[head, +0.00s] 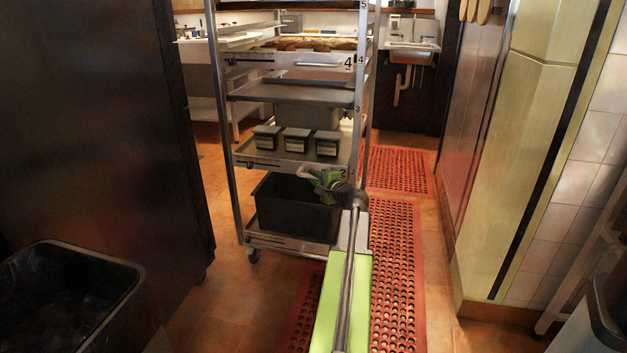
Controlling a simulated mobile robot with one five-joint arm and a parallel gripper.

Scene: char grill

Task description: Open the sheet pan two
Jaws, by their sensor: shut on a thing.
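Sheet pan two (258,158) is a metal tray on a lower level of the wheeled rack (236,130), with a "2" mark partly hidden near its front right. Three small lidded containers (298,141) stand in a row on it. My green and dark gripper (318,178) is at the pan's front edge, right of its middle. It is shut on the pan's pale front handle (306,172), though the fingers partly hide the contact. My arm reaches forward to it from the bottom of the view.
A black bin (290,205) sits on the rack's lowest level, below the pan. Other sheet pans (295,93) are above. A dark cabinet (90,130) stands left, a pale wall (530,150) right. Red perforated mats (400,260) cover the floor in front.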

